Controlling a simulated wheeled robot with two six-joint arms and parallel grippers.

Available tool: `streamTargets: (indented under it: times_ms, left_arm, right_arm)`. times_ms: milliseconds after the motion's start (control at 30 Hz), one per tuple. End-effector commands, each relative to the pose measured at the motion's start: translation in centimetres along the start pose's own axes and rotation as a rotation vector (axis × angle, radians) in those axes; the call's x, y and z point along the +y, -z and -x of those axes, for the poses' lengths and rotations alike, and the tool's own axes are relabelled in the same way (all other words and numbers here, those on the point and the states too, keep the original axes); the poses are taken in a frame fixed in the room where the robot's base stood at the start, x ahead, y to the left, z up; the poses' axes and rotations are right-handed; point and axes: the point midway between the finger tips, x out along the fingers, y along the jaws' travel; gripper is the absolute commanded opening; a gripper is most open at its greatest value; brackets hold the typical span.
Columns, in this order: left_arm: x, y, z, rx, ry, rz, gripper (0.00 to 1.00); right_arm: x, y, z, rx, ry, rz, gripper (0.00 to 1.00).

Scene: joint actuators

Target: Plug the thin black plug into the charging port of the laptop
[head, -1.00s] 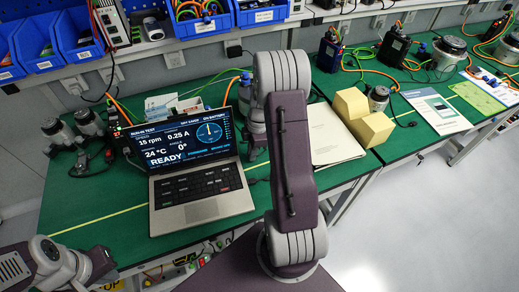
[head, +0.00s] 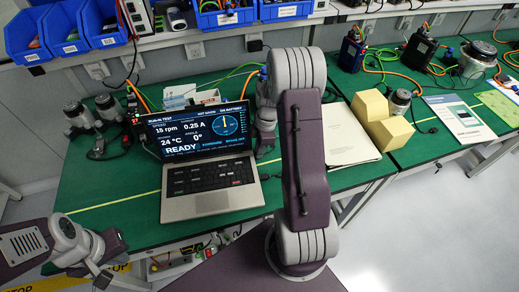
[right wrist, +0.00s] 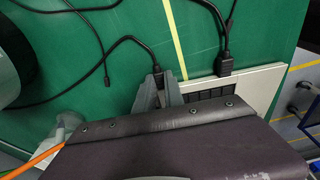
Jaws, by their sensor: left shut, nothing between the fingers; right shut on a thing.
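The open grey laptop (head: 212,200) stands on the green bench mat, its screen lit. Its edge also shows in the right wrist view (right wrist: 265,82). My right gripper (right wrist: 165,88) is shut on a black plug (right wrist: 157,73) beside the laptop edge, with a cable trailing up and left. Whether the plug touches the laptop is hidden. In the head view my right arm mostly hides this gripper. A thicker black plug (right wrist: 224,63) sits at the laptop's edge. My left gripper (head: 104,266) is shut and empty at the lower left, off the bench front.
A thin loose cable end (right wrist: 107,80) lies on the mat. Dark devices with grey caps (head: 95,113) stand left of the laptop. A paper folder (head: 350,140) and yellow blocks (head: 385,118) lie to the right. The mat in front of the laptop is clear.

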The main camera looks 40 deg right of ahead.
Motion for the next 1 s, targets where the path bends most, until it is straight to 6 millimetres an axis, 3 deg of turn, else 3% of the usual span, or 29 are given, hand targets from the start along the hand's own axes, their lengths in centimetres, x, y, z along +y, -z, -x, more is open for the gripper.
streamTargets:
  times_ms: [533,600,667,1000]
  left_arm:
    - [0.00,0.00,0.00,0.000,0.000,0.000,0.00]
    - [0.00,0.00,0.00,0.000,0.000,0.000,0.00]
    - [0.00,0.00,0.00,0.000,0.000,0.000,0.00]
    - [0.00,0.01,0.12,0.000,0.000,0.000,0.00]
  right_arm:
    - [0.00,0.40,-0.05,0.000,0.000,0.001,0.00]
    - [0.00,0.40,-0.05,0.000,0.000,0.001,0.27]
    - [0.00,0.39,-0.05,0.000,0.000,0.000,0.39]
    - [0.05,0.38,0.43,0.000,-0.002,0.000,0.39]
